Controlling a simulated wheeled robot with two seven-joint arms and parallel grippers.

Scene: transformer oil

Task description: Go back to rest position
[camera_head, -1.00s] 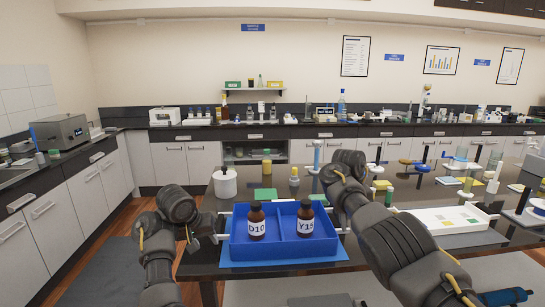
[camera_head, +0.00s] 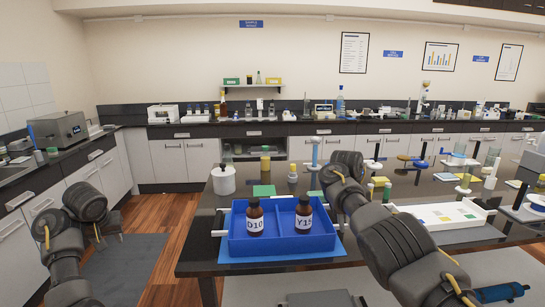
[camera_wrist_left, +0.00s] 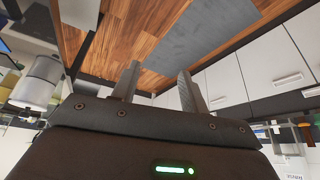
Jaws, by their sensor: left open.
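My left gripper (camera_head: 99,238) is at the left of the head view, over the floor and clear of the table. The left wrist view shows its two fingers (camera_wrist_left: 158,84) apart with nothing between them. My right arm reaches in from the right, beside the tray's right end; its wrist hides most of the right gripper, so its jaws do not show. The blue tray (camera_head: 280,246) sits on the dark table (camera_head: 200,262). In it stand two upright brown bottles, D10 (camera_head: 255,220) in the left compartment and Y15 (camera_head: 303,217) in the right one.
A white canister (camera_head: 223,181) stands on the table left of a green pad (camera_head: 264,190). A white tray (camera_head: 440,216) lies right of my right arm. A side counter (camera_head: 85,170) runs along the left. The floor between it and the table is clear.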

